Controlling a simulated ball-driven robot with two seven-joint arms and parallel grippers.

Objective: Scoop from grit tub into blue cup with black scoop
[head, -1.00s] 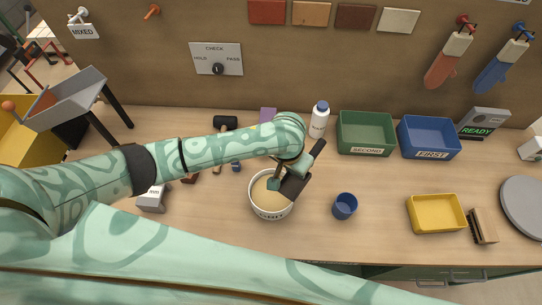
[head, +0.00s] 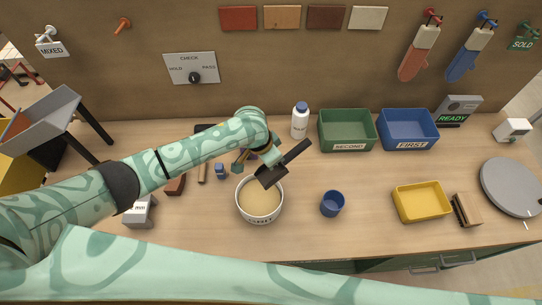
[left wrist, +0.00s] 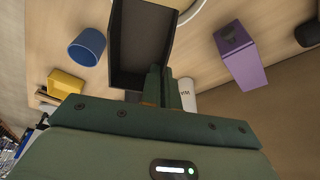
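The black scoop (head: 270,177) is over the back rim of the white grit tub (head: 261,219), its handle slanting up to the right. Pale tan grit (head: 258,199) fills the tub's visible inside. My left gripper (head: 269,160) is shut on the scoop; in the left wrist view the fingers (left wrist: 162,88) are close together at the black scoop (left wrist: 140,45). The scoop's inside looks dark there, with no grit I can make out. The blue cup (head: 332,204) stands upright right of the tub and shows in the left wrist view (left wrist: 87,47). My right gripper is out of view.
A white bottle (head: 300,122) stands behind the tub. Green (head: 347,131) and blue (head: 408,130) bins stand at the back; a yellow tray (head: 421,203) and brush (head: 466,209) are right of the cup. Table around the cup is clear.

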